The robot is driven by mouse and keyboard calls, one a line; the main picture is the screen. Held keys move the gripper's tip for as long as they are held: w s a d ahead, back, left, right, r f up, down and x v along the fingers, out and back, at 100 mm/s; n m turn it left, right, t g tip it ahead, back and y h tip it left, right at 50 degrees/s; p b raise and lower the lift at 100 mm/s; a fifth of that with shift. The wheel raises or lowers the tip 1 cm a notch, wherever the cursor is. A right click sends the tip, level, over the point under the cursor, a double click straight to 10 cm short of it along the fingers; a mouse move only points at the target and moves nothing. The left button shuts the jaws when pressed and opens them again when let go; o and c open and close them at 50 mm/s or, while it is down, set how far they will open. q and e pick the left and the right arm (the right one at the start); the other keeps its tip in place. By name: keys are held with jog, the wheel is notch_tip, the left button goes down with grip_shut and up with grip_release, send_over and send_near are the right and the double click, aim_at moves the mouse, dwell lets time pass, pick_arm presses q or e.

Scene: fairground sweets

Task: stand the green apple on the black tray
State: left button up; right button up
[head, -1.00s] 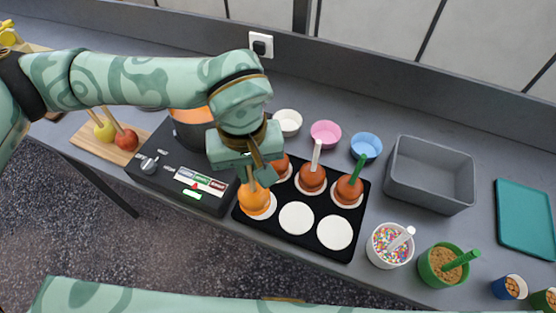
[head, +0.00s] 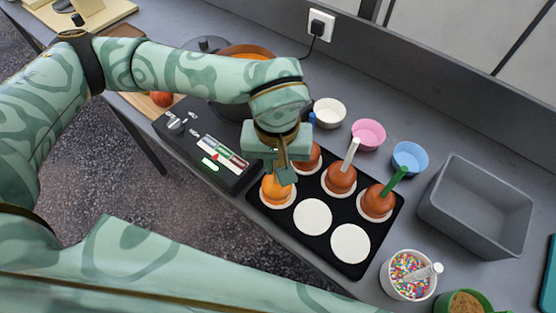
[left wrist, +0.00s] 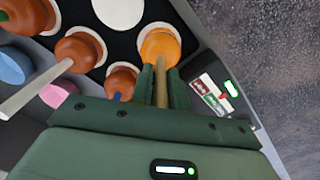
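An orange-coated apple (head: 277,190) stands on a white disc at the near left of the black tray (head: 345,203). My left gripper (head: 283,172) is over it, its fingers closed about the apple's stick (left wrist: 161,88). The left wrist view shows the orange apple (left wrist: 159,46) just beyond the fingertips. I cannot tell from its coating whether it is a green apple underneath. No bare green apple shows now; the board at the left is mostly behind my arm. My right gripper is out of view.
Brown coated apples (head: 340,178) fill the tray's back row. Two white discs (head: 312,217) in front are bare. Left of the tray is a black cooker (head: 205,150) with a pot (head: 243,52). Small bowls (head: 368,134), a grey bin (head: 478,205) and a sprinkles tub (head: 408,273) stand around.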

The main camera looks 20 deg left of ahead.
pick_arm(q)
jog(key=shift+o, duration=1.2)
jog(key=shift+d, duration=0.15)
jog(key=shift+r, duration=0.1)
jog(key=shift+r, duration=0.3)
notch_tip(320, 180, up, 11)
jog(key=shift+r+p, duration=0.1)
jog(key=shift+p, duration=0.65)
jog(key=shift+r, duration=0.2)
